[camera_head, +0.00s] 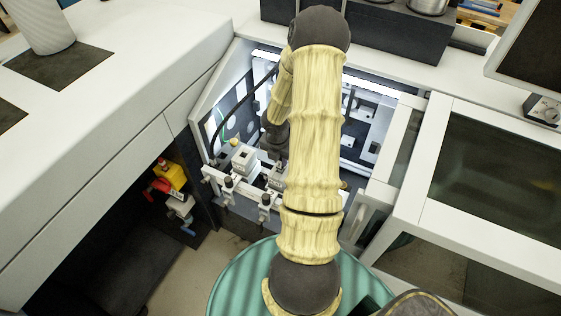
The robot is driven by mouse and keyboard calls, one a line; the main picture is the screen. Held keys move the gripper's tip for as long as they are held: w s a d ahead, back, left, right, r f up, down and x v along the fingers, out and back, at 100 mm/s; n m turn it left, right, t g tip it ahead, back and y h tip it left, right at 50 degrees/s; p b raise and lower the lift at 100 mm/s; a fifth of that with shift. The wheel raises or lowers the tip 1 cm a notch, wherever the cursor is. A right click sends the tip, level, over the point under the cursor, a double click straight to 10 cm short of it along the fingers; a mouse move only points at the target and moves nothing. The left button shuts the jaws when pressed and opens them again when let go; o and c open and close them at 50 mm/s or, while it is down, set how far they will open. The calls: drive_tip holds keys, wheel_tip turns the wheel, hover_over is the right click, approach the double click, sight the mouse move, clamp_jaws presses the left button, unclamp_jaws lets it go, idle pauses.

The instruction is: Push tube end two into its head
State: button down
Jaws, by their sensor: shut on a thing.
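My arm reaches down into the lit machine bay, and its dark wrist ends at my gripper (281,160), beside the arm's pale sleeve. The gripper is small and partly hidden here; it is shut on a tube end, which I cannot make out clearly. A thin black tube (217,133) curves down the left side of the bay. A pale block-like head (243,158) stands on the front rail, left of the gripper. Another head (277,178) sits just below the gripper, partly behind the arm. I cannot tell whether the tube end touches it.
The front rail (235,198) carries several black knobs. White machine walls (200,110) close in on the left, and an open framed door (395,150) stands on the right. Red and yellow parts (168,180) show at lower left. My arm hides the middle of the bay.

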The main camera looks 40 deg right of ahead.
drive_tip(key=shift+f, duration=0.65)
drive_tip(key=shift+f, duration=0.1)
drive_tip(key=shift+f, duration=0.15)
drive_tip(key=c, duration=1.3)
unclamp_jaws()
drive_tip(key=shift+r, duration=0.7)
drive_tip(key=r+p, duration=0.1)
drive_tip(key=r, duration=0.2)
drive_tip(key=a+r+p, duration=0.1)
drive_tip(key=r, duration=0.7)
drive_tip(key=shift+s+a+p, duration=0.35)
drive_tip(key=shift+p, duration=0.05)
